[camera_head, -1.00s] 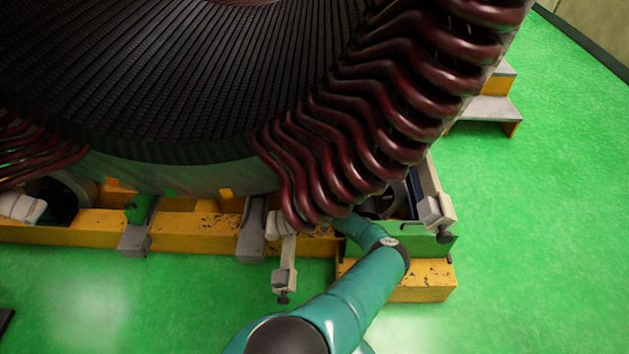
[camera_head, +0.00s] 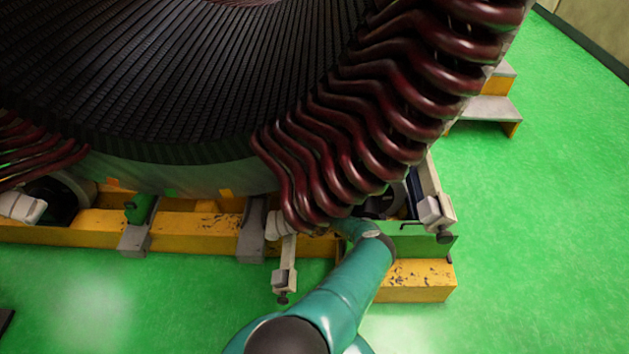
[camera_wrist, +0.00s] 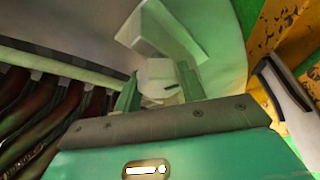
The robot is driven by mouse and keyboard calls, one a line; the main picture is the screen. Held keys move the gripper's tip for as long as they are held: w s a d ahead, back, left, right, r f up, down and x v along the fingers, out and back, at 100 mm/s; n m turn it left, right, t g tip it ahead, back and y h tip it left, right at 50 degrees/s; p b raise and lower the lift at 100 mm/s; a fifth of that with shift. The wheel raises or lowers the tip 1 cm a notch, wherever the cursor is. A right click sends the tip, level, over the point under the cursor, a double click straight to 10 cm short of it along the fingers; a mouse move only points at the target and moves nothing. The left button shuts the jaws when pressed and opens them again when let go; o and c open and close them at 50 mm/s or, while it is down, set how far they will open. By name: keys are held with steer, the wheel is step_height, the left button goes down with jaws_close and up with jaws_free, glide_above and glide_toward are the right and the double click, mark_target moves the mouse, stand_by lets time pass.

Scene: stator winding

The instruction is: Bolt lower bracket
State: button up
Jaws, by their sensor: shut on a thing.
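In the wrist view my gripper (camera_wrist: 158,88) has its two green fingers closed on a pale, blocky piece (camera_wrist: 160,72). An angled white bracket part (camera_wrist: 172,32) is right beyond that piece; whether they touch or are joined I cannot tell. No bolt can be made out clearly. In the head view my teal arm reaches under the dark red winding coils (camera_head: 335,150), and the gripper is hidden there. Pale clamp-like brackets, one left of the arm (camera_head: 284,275) and one right of it (camera_head: 436,208), are at the base of the stator (camera_head: 180,175).
A yellow base beam (camera_head: 70,230) runs below the stator, with a green block (camera_head: 425,240) at its right end. Yellow-and-grey steps (camera_head: 490,105) stand at the right. The coils hang close above my arm. The green floor (camera_head: 540,230) at the right is clear.

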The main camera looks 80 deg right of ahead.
steer(key=shift+m+t+h, duration=0.3)
steer(key=shift+m+h, duration=0.1)
steer(key=shift+m, duration=0.9)
steer(key=o, duration=1)
steer(key=shift+c, duration=0.2)
steer(key=v, duration=1.3)
steer(key=shift+s+a, duration=0.15)
steer(key=shift+a, duration=0.2)
